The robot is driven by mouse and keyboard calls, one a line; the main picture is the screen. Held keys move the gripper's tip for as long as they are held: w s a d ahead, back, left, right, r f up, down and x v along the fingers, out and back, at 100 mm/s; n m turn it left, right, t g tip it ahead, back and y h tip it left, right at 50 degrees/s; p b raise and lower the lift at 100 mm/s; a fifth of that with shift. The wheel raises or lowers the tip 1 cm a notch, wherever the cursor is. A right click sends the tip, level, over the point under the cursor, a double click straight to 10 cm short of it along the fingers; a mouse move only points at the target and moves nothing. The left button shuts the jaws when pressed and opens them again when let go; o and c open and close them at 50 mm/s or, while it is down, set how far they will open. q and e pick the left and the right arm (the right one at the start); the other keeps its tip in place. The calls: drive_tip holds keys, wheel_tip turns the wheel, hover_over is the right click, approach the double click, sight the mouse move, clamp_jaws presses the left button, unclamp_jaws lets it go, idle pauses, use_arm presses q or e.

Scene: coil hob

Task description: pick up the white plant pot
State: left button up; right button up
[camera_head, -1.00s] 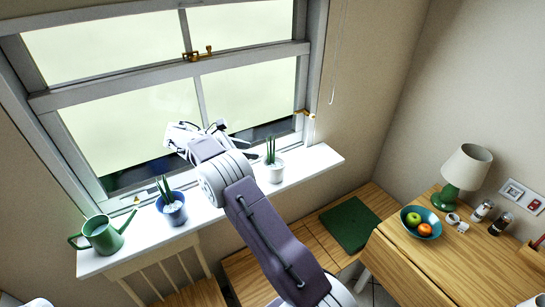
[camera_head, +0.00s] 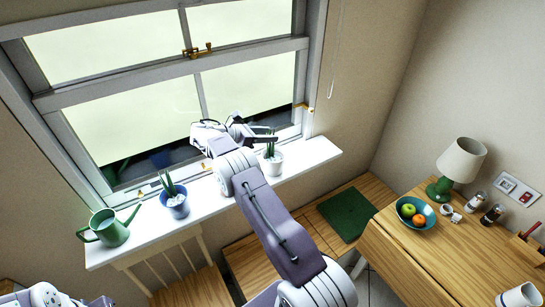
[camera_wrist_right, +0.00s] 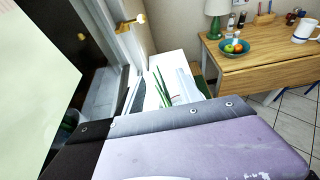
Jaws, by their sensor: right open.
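The white plant pot (camera_head: 272,165), with upright green leaves, stands on the white windowsill (camera_head: 306,156) near its right end. My right gripper (camera_head: 258,130) is open and empty, reaching in from the left at the height of the leaves. In the head view, a finger overlaps the leaves; I cannot tell whether it touches them. In the right wrist view, the green leaves (camera_wrist_right: 162,88) rise between the fingers, and the pot itself is hidden behind the gripper body. My left gripper is not seen; only a white part of my own arm shows at the bottom left.
A blue pot with a plant (camera_head: 175,200) and a green watering can (camera_head: 108,228) stand farther left on the sill. The window (camera_head: 245,95) is close behind the gripper. A wooden table (camera_head: 440,260) with a lamp (camera_head: 460,163) and fruit bowl (camera_head: 415,213) is at right.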

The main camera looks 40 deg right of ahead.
drive_tip(key=shift+x, duration=0.85)
drive_tip(key=shift+a, duration=0.1)
clamp_jaws()
drive_tip(key=shift+w+r, duration=0.1)
idle(0.5)
